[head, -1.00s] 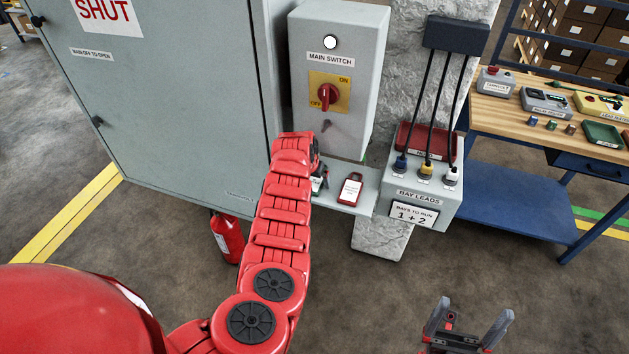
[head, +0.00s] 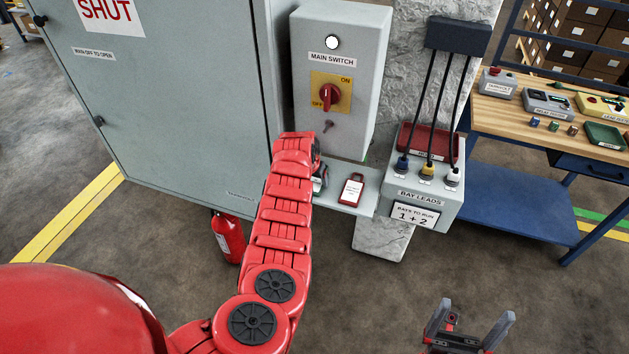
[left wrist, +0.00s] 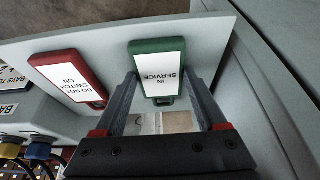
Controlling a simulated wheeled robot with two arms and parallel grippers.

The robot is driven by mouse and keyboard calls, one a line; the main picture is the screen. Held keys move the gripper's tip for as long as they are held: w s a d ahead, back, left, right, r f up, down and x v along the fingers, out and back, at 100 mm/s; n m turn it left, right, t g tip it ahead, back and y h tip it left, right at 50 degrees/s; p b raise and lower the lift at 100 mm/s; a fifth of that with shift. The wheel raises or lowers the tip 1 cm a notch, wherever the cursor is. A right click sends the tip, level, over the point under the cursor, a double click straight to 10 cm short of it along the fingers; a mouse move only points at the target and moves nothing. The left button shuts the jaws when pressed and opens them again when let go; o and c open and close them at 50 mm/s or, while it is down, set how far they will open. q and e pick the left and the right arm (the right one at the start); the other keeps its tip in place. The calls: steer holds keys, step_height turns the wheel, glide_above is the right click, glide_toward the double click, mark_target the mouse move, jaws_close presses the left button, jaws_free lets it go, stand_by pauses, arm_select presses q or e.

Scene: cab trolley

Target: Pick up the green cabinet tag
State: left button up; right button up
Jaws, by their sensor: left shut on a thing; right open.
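The green cabinet tag (left wrist: 158,72) has a white label reading "IN SERVICE", upside down in the left wrist view. It is on the small grey shelf (left wrist: 215,40). My left gripper (left wrist: 160,88) is shut on the tag, with one dark finger along each side. In the head view my red left arm hides the tag and most of the gripper. My right gripper (head: 468,322) is open and empty over the floor at the bottom of the head view.
A red "DO NOT SWITCH ON" tag (head: 351,190) lies beside the green one. The main switch box (head: 360,60) stands above the shelf. The grey cabinet (head: 180,110) is to the left, the bay leads box (head: 425,200) to the right.

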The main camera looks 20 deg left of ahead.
mark_target(315, 184)
arm_select(q)
steer(key=shift+d+r+b, duration=0.1)
steer(key=shift+r+b, duration=0.25)
steer(key=shift+b, duration=0.3)
step_height(315, 184, up, 6)
steer(key=b, duration=0.3)
steer(key=s+d+b, duration=0.1)
steer(key=d, duration=0.2)
steer(key=s+d+b, duration=0.2)
steer(key=d, duration=0.1)
steer(key=s+d+b, duration=0.1)
steer(key=s+d, duration=0.1)
steer(key=d, duration=0.1)
steer(key=shift+s+f, duration=0.15)
steer(key=shift+f, duration=0.05)
steer(key=s+d, duration=0.4)
steer(key=d, duration=0.4)
steer(key=shift+s+r+p, duration=0.3)
steer(key=shift+p, duration=0.05)
